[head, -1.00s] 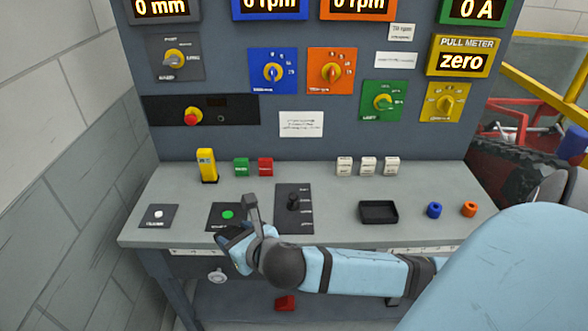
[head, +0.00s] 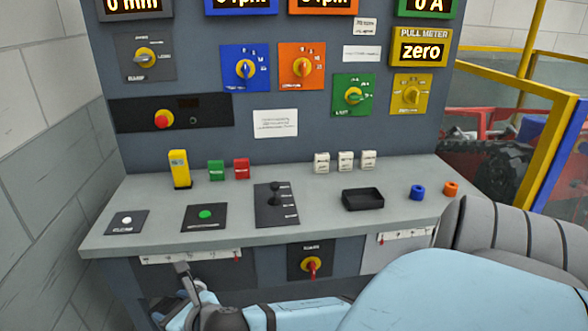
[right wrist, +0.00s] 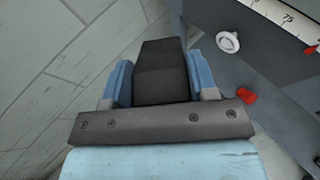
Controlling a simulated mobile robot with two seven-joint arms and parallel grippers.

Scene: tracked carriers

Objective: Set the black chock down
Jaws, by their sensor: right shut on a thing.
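The black chock (right wrist: 160,72) shows in the right wrist view as a dark block with a sloped face. My right gripper (right wrist: 160,82) is shut on it, with one blue finger on each side. In the head view my right gripper (head: 180,303) is at the lower left, in front of the bench and lower in the picture than its top. The chock cannot be made out clearly there. Beyond the chock, the right wrist view shows pale floor (right wrist: 60,55), apart from the chock as far as I can tell. My left gripper is not in view.
The grey control bench (head: 330,215) carries a joystick (head: 276,194), buttons, a black tray (head: 362,199) and blue and orange rings. A red-handled switch (head: 311,267) is on its front. In the right wrist view, the bench side has a white knob (right wrist: 228,42). A yellow railing (head: 545,125) stands at right.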

